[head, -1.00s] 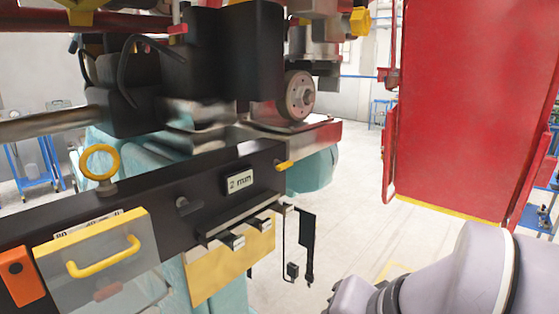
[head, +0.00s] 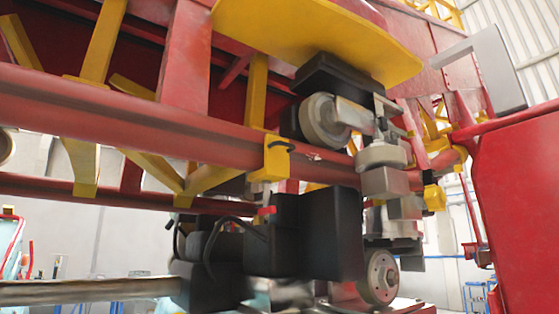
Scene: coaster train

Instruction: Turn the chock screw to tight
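I cannot surely pick out the chock screw in the head view. A yellow block (head: 270,162) with a dark curved handle sits against the red rail (head: 150,120), near the middle. Below it a small red piece (head: 266,212) stands above the black boxes; whether either belongs to the chock is unclear. A grey wheel (head: 325,121) touches or nearly touches the rail under the yellow plate. Another wheel lies flat (head: 382,157) to its right. My gripper is not in view.
Black housings (head: 330,232) with cables and a lower wheel (head: 378,277) hang below the rail. A metal bar (head: 85,290) runs in from the lower left. A red panel (head: 520,220) closes off the right. A yellow plate (head: 320,35) overhangs the wheels.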

